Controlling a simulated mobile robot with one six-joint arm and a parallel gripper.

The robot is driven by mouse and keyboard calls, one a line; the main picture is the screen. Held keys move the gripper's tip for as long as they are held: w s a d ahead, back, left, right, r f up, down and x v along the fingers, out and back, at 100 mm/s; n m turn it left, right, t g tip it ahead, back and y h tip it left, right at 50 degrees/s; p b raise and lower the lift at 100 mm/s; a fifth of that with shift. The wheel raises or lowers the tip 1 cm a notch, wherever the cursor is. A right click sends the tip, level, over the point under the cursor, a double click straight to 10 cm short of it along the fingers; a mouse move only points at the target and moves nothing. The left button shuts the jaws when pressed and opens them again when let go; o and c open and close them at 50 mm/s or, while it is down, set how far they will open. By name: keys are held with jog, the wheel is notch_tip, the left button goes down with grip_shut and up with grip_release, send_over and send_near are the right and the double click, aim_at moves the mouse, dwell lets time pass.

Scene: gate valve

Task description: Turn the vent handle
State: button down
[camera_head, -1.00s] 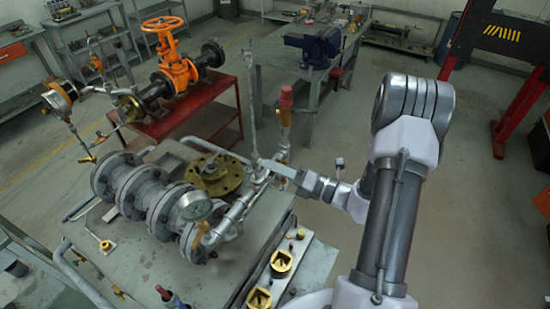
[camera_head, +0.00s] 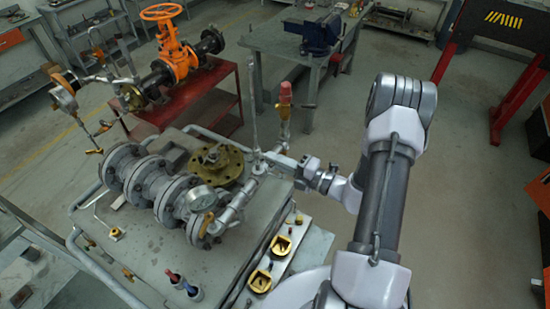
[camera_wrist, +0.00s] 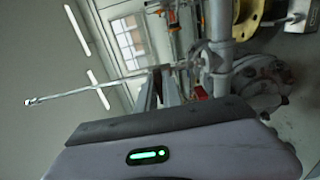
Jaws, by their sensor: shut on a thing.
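The vent handle is a long thin grey rod (camera_head: 252,105) that stands almost upright beside the pipe fittings right of the flanged valve assembly. In the wrist view the rod (camera_wrist: 90,87) runs from a small knob at the left to the fittings on the right. My gripper (camera_head: 268,157) is at the rod's lower end, next to the fittings. In the wrist view my gripper (camera_wrist: 160,75) has its fingers close together at the rod, shut on it. The exact contact is small and partly hidden behind the fingers.
An orange valve (camera_head: 175,55) rests on a red stand farther back. Open floor lies to the right.

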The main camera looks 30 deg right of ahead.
dwell(0.4)
jog(key=c, duration=1.5)
grip_release()
jog(key=v, duration=1.7)
jog(key=shift+s, duration=0.25)
jog(key=shift+d+b, duration=0.1)
jog(key=shift+b, duration=0.2)
